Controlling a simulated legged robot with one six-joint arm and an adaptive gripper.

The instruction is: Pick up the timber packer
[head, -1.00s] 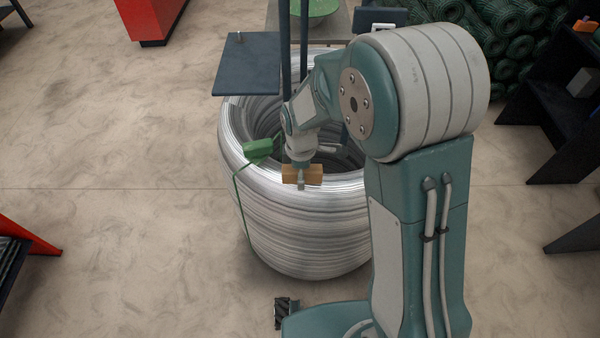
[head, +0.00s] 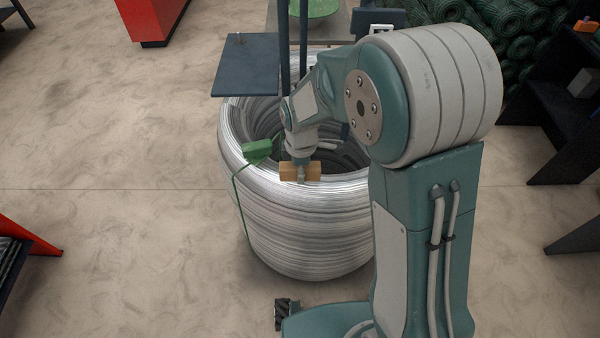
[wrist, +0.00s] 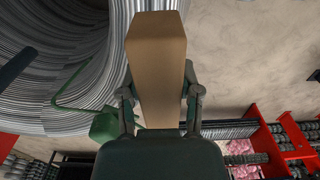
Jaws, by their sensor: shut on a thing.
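The timber packer (head: 288,171) is a small tan wooden block at the near rim of the big wire coil (head: 300,225). My gripper (head: 301,173) points down and is shut on the packer's middle. In the wrist view the packer (wrist: 156,60) stands large between the two fingers of my gripper (wrist: 160,95). Whether the packer's underside touches the coil cannot be told. The far side of the coil's opening is partly hidden by my arm.
A green tag (head: 257,150) on a green strap hangs over the coil's rim, just left of the packer. A dark plate (head: 245,65) and upright posts stand behind it. A dark shelf (head: 555,110) is at right.

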